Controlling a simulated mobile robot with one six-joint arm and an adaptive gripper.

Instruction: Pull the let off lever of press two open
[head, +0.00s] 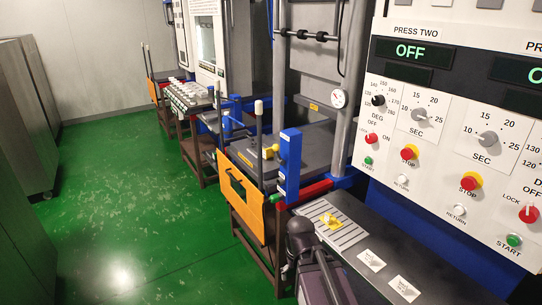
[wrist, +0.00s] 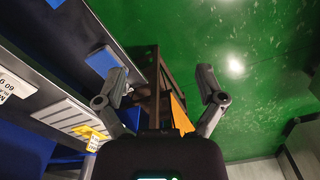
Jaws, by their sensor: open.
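The press two panel (head: 418,100) stands at the right in the head view, with an OFF display, dials, a red lock switch and buttons. An upright dark lever with a pale knob (head: 258,107) stands by the orange front panel (head: 245,196); a similar lever stands to its left (head: 219,100). I cannot tell which is the let off lever. In the wrist view my gripper (wrist: 158,72) is open and empty, its fingers wide apart above the orange panel (wrist: 180,114). No lever shows clearly between them.
A blue upright block (head: 289,165) stands right of the orange panel. A grey vent with a yellow label (head: 331,222) lies on the dark ledge (head: 385,250). Grey cabinets (head: 22,120) line the left. The green floor (head: 120,190) between is clear.

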